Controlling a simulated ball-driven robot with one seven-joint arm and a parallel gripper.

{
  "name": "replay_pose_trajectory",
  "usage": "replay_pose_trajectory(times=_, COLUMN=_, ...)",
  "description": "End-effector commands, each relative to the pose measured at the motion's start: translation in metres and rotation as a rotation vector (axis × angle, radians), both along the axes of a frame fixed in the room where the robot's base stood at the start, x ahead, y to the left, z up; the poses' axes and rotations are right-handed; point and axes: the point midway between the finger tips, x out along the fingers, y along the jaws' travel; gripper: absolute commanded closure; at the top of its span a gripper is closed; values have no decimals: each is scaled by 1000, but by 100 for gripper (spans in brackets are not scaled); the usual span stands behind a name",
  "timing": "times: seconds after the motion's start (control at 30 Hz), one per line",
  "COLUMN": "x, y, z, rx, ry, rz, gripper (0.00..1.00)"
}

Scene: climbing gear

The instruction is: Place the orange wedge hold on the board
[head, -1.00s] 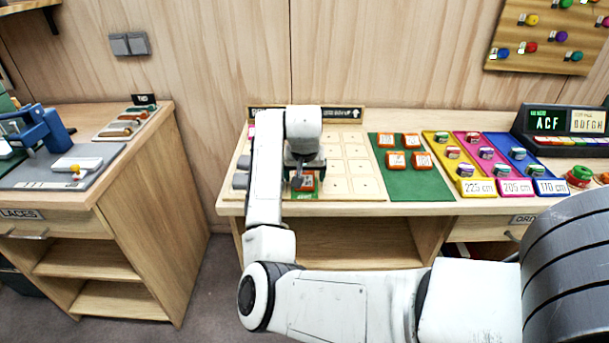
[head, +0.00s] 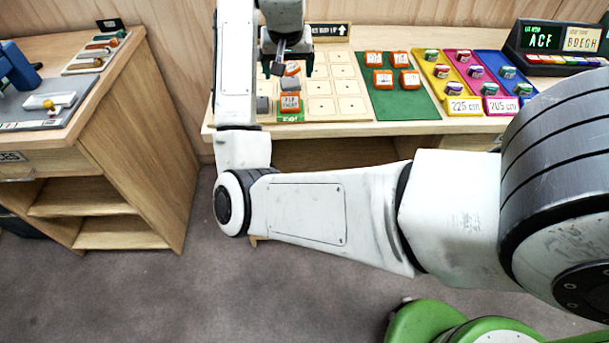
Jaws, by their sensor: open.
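The board (head: 322,105) is a pale wooden panel of square cells on the bench. An orange hold with a white label (head: 290,102) sits in its front row, just behind a green label strip. Another orange piece (head: 292,69) shows behind it, below my gripper, next to grey pieces (head: 262,104); I cannot tell its exact shape or cell. My gripper (head: 286,68) is open above the board, with its dark fingers apart. The arm hides the board's left part. Several orange labelled holds (head: 383,78) lie on the green mat (head: 405,108) to the right; I cannot tell which is a wedge.
Yellow (head: 437,86), pink (head: 479,83) and blue trays with small coloured pieces stand right of the mat. A dark letter display (head: 541,42) is at the back right. A separate bench (head: 75,97) stands at the left. The board's right cells are clear.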

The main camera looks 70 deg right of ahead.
Motion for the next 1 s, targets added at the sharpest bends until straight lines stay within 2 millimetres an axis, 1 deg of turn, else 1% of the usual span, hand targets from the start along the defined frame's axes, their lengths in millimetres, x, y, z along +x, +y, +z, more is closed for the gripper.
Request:
replay_pose_trajectory(times=0.13, x=-2, y=6, z=-15, rx=-35, ry=31, rz=43, gripper=13)
replay_pose_trajectory(times=0.23, x=-4, y=18, z=-35, rx=-79, ry=68, rz=117, gripper=13)
replay_pose_trajectory(times=0.37, x=-7, y=43, z=-69, rx=-131, ry=121, rz=256, gripper=13)
replay_pose_trajectory(times=0.47, x=-12, y=68, z=-97, rx=-151, ry=156, rz=374, gripper=13)
replay_pose_trajectory(times=0.57, x=-20, y=98, z=-127, rx=-152, ry=188, rz=498, gripper=13)
replay_pose_trajectory(times=0.6, x=-24, y=111, z=-139, rx=-147, ry=200, rz=549, gripper=13)
replay_pose_trajectory(times=0.67, x=-33, y=132, z=-158, rx=-133, ry=216, rz=627, gripper=13)
replay_pose_trajectory(times=0.73, x=-46, y=159, z=-179, rx=-108, ry=233, rz=716, gripper=13)
replay_pose_trajectory(times=0.77, x=-52, y=171, z=-189, rx=-94, ry=240, rz=755, gripper=13)
replay_pose_trajectory(times=0.8, x=-62, y=187, z=-200, rx=-73, ry=248, rz=806, gripper=13)
replay_pose_trajectory(times=0.87, x=-78, y=212, z=-217, rx=-35, ry=258, rz=881, gripper=13)
replay_pose_trajectory(times=0.9, x=-89, y=229, z=-226, rx=-8, ry=264, rz=925, gripper=13)
replay_pose_trajectory(times=1.0, x=-118, y=265, z=-245, rx=62, ry=273, rz=1021, gripper=13)
